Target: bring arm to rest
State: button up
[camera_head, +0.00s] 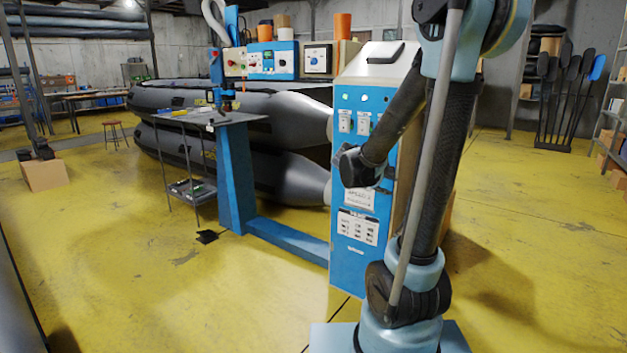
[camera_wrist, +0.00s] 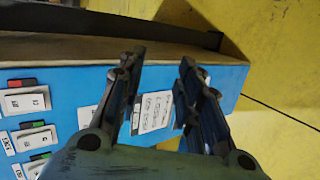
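My gripper (camera_wrist: 160,64) shows in the wrist view with its two dark fingers apart and nothing held between them. Behind the fingers is the blue front of the control cabinet (camera_wrist: 75,88), with a white printed label visible through the gap. In the head view my arm (camera_head: 455,140) rises from its light blue base, bends at the top, and its dark forearm comes down in front of the same blue cabinet (camera_head: 348,262). The fingers are hard to make out there. I cannot tell whether they touch the cabinet.
A blue machine with a small worktable (camera_head: 252,118) stands left of the cabinet. Grey inflatable boats (camera_head: 285,178) lie stacked behind it. A cardboard box (camera_head: 45,174) is at far left. Paddles (camera_head: 568,95) stand in a rack at back right. Yellow floor is clear at front left and right.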

jog(key=s+a+f+m+g+y, duration=0.1)
jog(key=s+a+f+m+y, duration=0.1)
jog(key=s, duration=0.8)
jog(key=s+a+f+m+g+y, duration=0.2)
jog(key=s+f+m+y, duration=0.1)
jog(key=s, duration=0.7)
jog(key=s+a+f+m+g+y, duration=0.2)
jog(key=s+f+m+y, duration=0.1)
jog(key=s, duration=0.6)
jog(key=shift+s+f+m, duration=0.3)
jog(key=shift+s+f, duration=0.1)
jog(key=shift+f, duration=0.3)
jog(key=shift+a, duration=0.1)
jog(key=shift+w+f, duration=0.2)
jog(key=shift+w, duration=0.25)
jog(key=shift+o, duration=0.2)
